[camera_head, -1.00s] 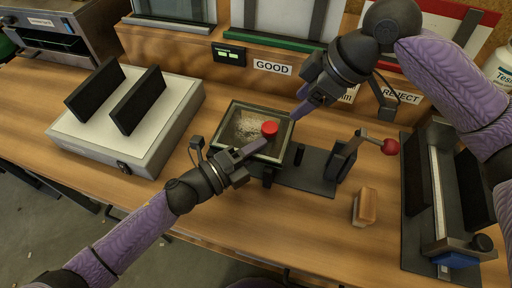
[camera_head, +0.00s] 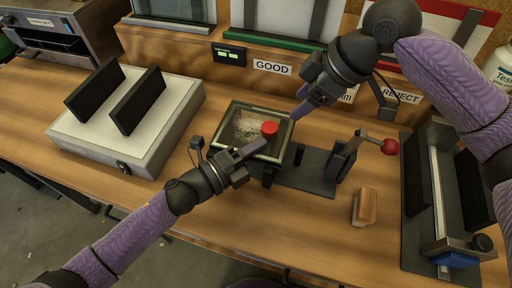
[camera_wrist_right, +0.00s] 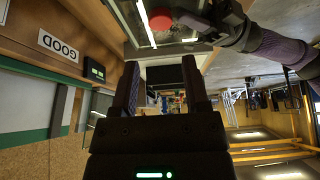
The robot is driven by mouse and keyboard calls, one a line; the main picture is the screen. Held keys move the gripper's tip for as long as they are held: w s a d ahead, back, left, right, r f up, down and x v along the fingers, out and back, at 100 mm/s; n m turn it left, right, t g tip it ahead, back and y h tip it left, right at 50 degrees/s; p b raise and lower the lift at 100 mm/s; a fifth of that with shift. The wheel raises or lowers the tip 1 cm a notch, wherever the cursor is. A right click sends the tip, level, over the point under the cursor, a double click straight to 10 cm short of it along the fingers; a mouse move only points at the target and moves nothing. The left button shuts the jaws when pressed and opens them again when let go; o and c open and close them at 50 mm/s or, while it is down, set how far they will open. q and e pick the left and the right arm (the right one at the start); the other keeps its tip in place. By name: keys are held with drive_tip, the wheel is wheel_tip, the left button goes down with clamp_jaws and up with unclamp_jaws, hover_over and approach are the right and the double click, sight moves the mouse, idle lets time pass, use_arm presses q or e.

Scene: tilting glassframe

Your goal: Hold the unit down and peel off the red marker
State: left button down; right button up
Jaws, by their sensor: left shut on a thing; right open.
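The unit (camera_head: 262,108) is a dark-framed glass pane lying on a dark fixture on the bench. The red marker (camera_head: 269,128), a round red piece, sits on its glass toward the right side. My left gripper (camera_head: 262,148) is shut on the unit's near edge, its fingers covering part of that rim. My right gripper (camera_head: 302,101) is open and empty, beyond and to the right of the marker, apart from it. In the right wrist view its open fingers (camera_wrist_right: 161,88) show nothing between them, and the red marker (camera_wrist_right: 160,24) appears above them.
A lever with a red knob (camera_head: 390,147) stands right of the unit. A tan block (camera_head: 365,207) lies nearer me. A light grey box with two black plates (camera_head: 152,150) is at left. A wooden rack with GOOD (camera_head: 272,67) and REJECT labels stands behind. A dark clamp fixture (camera_head: 437,190) is far right.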

sight(270, 127)
drive_tip(key=shift+o, duration=2.1)
drive_tip(key=w+a+r+n+g+h, duration=0.1)
drive_tip(key=a+r+n+h, duration=0.2)
drive_tip(key=a+n+h, duration=0.1)
drive_tip(key=shift+w+a+n+g+h, duration=0.3)
drive_tip(key=shift+w+a+n+h, duration=0.15)
drive_tip(key=shift+n, duration=0.75)
drive_tip(key=shift+n+h, duration=0.35)
drive_tip(key=shift+n, duration=0.05)
wheel_tip(270, 127, down, 11)
drive_tip(key=shift+s+a+f, duration=0.1)
drive_tip(key=shift+a, duration=0.05)
drive_tip(key=shift+c, duration=0.3)
